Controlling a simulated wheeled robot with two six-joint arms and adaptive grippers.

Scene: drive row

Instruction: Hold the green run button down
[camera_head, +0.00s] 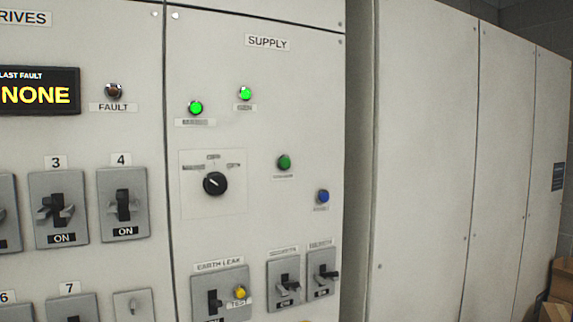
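A dark green round button (284,162) sits on the SUPPLY panel (230,60), right of the black rotary knob. The label under it is too small to read, so I cannot tell whether it says run. Two bright green lit lamps, a left one (196,107) and a right one (245,93), sit higher on the same panel. Neither of my grippers is in view, and nothing touches the green button.
A black rotary knob (215,184) and a blue button (322,196) flank the green button. Below are an EARTH LEAK switch (214,302) with a yellow button (240,292) and two small breakers. Plain cabinets (425,130) and cardboard boxes (560,285) stand right.

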